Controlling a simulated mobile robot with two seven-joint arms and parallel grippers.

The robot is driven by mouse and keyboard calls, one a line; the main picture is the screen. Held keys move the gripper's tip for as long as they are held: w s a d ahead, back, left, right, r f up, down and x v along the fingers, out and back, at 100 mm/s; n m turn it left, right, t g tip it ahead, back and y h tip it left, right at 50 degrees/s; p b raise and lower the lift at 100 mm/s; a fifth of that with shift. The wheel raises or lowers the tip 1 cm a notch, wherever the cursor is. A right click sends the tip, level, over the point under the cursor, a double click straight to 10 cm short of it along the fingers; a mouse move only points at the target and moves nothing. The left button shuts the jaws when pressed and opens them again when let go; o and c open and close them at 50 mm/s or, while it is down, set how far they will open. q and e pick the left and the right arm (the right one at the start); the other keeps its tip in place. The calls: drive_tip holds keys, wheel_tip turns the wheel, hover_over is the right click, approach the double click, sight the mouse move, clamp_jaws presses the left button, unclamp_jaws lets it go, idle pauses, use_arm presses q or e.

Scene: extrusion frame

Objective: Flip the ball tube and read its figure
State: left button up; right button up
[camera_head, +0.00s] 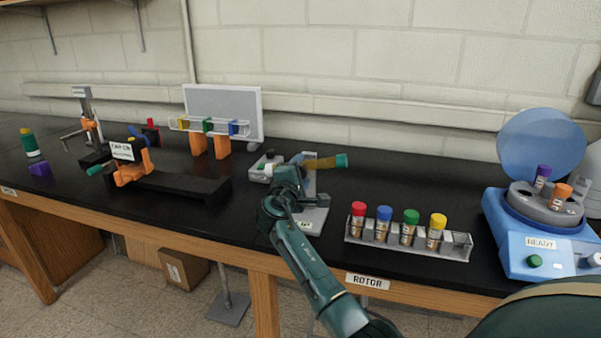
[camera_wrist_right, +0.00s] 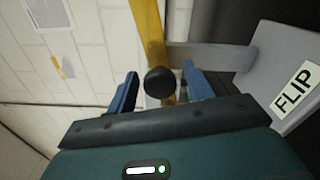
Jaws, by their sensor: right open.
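The ball tube (camera_head: 325,162) is an amber tube with a green end at the right, lying nearly level on the grey flip stand (camera_head: 313,217). My right gripper (camera_head: 290,166) is at the tube's left part and hides some of it. In the right wrist view the yellow tube (camera_wrist_right: 148,30) runs up beyond a dark round knob (camera_wrist_right: 160,82). My open fingers (camera_wrist_right: 160,90) stand on either side of the knob; I cannot tell whether they touch it. The stand's FLIP plate (camera_wrist_right: 272,75) is at the right there. I cannot read any figure. My left gripper is not in view.
A rack (camera_head: 408,246) with red, blue, green and yellow capped tubes stands to the right. A blue centrifuge (camera_head: 518,240) with its lid up is beyond it. An orange-clamped rig (camera_head: 180,186) and a clear tube on orange posts (camera_head: 198,144) stand left.

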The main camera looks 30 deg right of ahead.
drive_tip(key=shift+c, duration=0.4)
clamp_jaws()
drive_tip(key=shift+f, duration=0.1)
